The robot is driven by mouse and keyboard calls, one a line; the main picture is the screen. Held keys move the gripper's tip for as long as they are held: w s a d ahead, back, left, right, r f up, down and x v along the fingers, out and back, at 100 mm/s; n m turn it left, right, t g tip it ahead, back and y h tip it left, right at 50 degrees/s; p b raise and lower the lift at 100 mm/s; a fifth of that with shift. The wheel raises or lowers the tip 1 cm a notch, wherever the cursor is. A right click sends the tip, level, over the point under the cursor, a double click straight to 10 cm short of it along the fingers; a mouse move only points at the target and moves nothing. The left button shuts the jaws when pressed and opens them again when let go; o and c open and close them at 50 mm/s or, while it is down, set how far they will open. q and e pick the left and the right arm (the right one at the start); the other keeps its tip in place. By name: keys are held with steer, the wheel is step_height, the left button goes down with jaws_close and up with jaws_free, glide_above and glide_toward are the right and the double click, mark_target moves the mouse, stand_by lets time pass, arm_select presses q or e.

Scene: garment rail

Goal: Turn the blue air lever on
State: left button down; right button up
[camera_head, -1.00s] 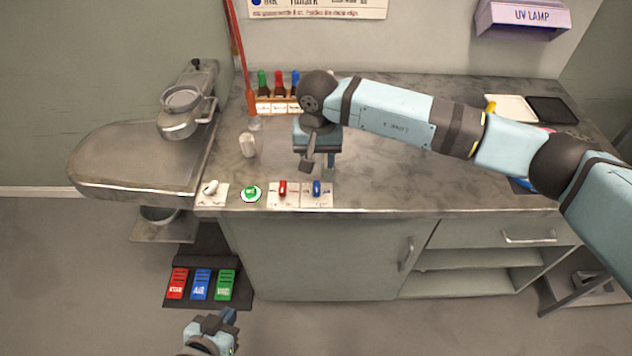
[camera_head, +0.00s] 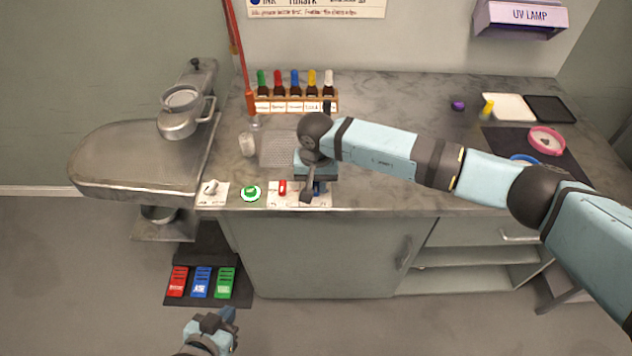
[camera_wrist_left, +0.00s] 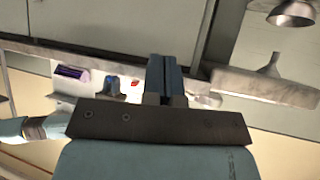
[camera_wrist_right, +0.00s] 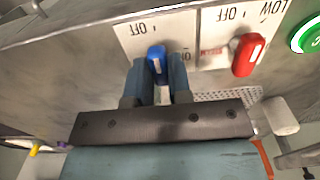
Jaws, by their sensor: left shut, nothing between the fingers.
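The blue air lever (camera_wrist_right: 156,60) sits on a white plate with OFF and ON labels, upside down in the right wrist view. In the head view the lever (camera_head: 318,188) is mostly hidden by my right gripper (camera_head: 307,196), which points down at it. In the right wrist view the two fingertips of this gripper (camera_wrist_right: 165,72) are a little apart, with the lever at the gap between them. I cannot tell whether they touch it. My left gripper (camera_head: 228,318) is shut and empty, low in front of the counter; its fingers (camera_wrist_left: 165,65) also show in the left wrist view.
A red lever (camera_head: 283,187) stands just left of the blue one. Further left are a green button (camera_head: 250,192) and a white knob (camera_head: 210,187). A bottle rack (camera_head: 295,104) stands behind. Red, blue and green pedals (camera_head: 201,283) lie on the floor.

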jaws_close()
